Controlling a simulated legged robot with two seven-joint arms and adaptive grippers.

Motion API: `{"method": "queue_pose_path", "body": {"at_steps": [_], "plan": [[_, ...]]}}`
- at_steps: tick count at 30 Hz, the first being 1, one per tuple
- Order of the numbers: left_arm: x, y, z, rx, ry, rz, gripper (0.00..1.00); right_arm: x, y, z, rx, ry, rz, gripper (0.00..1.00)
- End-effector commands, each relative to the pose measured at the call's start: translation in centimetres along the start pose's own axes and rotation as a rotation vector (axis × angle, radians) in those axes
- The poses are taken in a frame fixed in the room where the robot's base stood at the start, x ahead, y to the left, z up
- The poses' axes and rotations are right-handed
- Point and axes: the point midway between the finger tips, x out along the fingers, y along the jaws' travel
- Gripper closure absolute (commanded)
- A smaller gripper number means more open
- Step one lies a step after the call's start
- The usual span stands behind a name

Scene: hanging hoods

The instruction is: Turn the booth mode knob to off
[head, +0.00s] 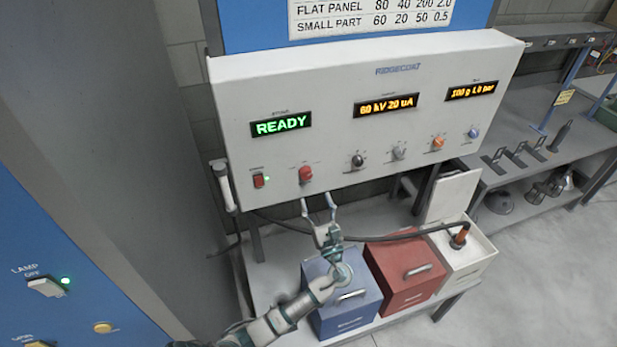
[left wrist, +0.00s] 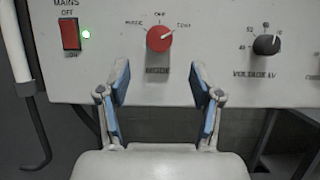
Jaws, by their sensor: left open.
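The red mode knob (head: 305,174) is on the lower left of the white control panel's front. In the left wrist view the knob (left wrist: 160,38) has OFF printed above it, a label to its left and one like TEST at upper right. A pale mark on the knob appears to point to the upper right, towards TEST. My left gripper (head: 318,203) is open and empty, just below the knob in the head view. In the left wrist view its blue-padded fingers (left wrist: 160,88) stand apart below and either side of the knob, not touching it. My right gripper is not in view.
A red MAINS switch (head: 258,181) with a green light is left of the knob; a black knob (head: 357,160) is to its right. Blue (head: 335,285), red (head: 400,272) and white (head: 480,250) boxes stand below the panel. A dark hose runs above them.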

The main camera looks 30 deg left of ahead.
Motion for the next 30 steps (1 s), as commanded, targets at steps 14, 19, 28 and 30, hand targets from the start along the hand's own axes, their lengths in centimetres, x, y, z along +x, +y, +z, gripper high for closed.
{"method": "queue_pose_path", "body": {"at_steps": [14,19,28,30], "plan": [[7.3,0.0,0.0,-0.001,0.001,0.000,0.35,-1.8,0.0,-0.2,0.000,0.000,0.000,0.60],[7.5,0.1,0.0,-0.001,0.001,0.000,0.35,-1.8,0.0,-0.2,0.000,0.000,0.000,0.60],[7.4,0.0,-0.1,-0.001,0.001,0.000,0.78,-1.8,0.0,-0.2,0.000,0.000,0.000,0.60],[7.4,0.0,-0.1,-0.001,0.001,0.000,0.95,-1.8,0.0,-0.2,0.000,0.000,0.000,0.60]]}}
